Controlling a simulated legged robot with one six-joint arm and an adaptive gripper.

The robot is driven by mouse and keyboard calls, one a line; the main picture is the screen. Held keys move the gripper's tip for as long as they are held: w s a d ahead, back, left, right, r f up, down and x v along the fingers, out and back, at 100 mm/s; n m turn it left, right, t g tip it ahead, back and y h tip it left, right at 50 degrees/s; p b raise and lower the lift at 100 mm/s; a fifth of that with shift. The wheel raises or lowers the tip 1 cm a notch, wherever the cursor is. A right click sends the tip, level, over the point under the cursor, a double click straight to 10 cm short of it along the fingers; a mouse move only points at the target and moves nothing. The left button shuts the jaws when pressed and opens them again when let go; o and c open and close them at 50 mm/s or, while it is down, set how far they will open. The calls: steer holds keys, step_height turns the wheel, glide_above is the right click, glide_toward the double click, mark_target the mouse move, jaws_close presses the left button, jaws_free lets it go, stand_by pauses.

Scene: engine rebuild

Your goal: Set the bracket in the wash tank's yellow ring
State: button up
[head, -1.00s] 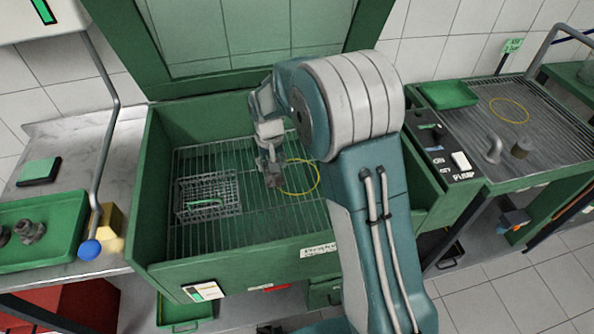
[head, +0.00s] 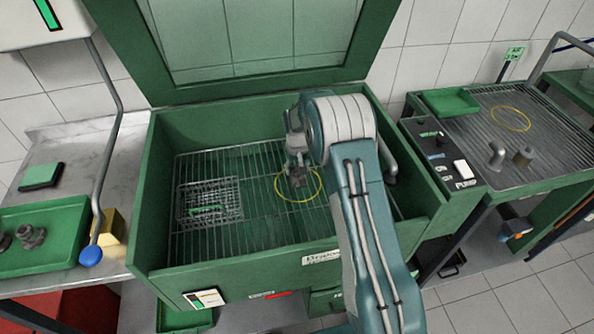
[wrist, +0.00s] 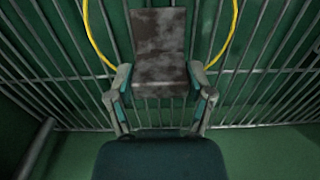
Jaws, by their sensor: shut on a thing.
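The wash tank (head: 150,215) is a green open tub with a wire rack inside and its lid raised. The yellow ring (head: 318,193) lies on the rack, right of centre; it also shows in the wrist view (wrist: 92,40). My gripper (head: 297,168) is over the ring. The bracket appears between the ring's two sides. I cannot tell whether it touches the rack. The ring's far part is out of the wrist view.
A wire basket (head: 210,200) sits on the rack left of the ring. The tank's walls surround the rack. A switch panel (head: 442,160) is at the right. Another rack (head: 545,150) with a yellow ring and grey parts stands further right. A green tray (head: 45,270) is at the left.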

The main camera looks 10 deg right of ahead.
steer(key=shift+a+f, duration=0.1)
steer(key=shift+f, duration=0.35)
steer(key=o, duration=1.3)
steer(key=shift+f, duration=0.1)
